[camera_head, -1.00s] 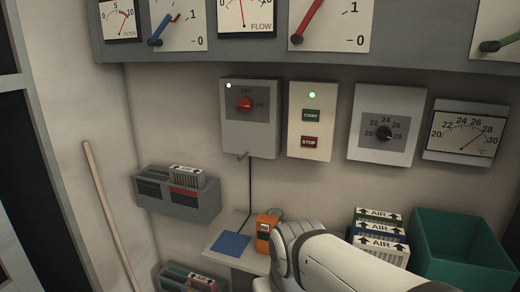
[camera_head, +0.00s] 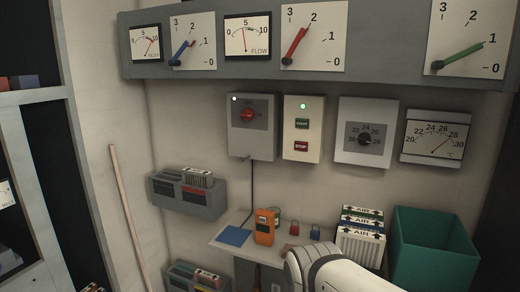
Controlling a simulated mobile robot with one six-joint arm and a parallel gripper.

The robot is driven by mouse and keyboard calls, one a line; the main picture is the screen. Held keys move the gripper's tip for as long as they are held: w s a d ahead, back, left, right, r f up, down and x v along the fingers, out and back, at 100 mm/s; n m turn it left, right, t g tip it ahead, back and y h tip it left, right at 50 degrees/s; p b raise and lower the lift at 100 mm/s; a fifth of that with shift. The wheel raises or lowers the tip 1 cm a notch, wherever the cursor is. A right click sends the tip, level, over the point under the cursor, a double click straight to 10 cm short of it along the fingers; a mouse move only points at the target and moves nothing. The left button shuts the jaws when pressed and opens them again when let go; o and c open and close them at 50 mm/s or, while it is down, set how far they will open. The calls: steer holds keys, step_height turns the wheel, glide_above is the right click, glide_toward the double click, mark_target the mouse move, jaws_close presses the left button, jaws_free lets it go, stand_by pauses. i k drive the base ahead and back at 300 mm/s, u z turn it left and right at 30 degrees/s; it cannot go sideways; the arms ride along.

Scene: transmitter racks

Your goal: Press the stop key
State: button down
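The stop key (camera_head: 301,147) is a small red button marked STOP. It sits low on a cream control box (camera_head: 317,130) on the wall, in the middle of the view. The dark green start key (camera_head: 302,124) is above it, and a green lamp (camera_head: 303,106) glows at the top of the box. Nothing covers the stop key. My white arm shows at the bottom, below and right of the box and apart from it. My gripper is not in view.
Left of the box is a grey switch box (camera_head: 253,145) with a red knob; right is a dial box (camera_head: 363,156). Below, a shelf (camera_head: 222,246) holds an orange handheld device (camera_head: 264,228) and padlocks. Air filters (camera_head: 361,243) and a green bin (camera_head: 434,249) stand at right.

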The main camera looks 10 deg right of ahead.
mark_target(298, 146)
steer(key=z, duration=0.15)
steer(key=i, duration=0.95)
steer(key=u, duration=0.1)
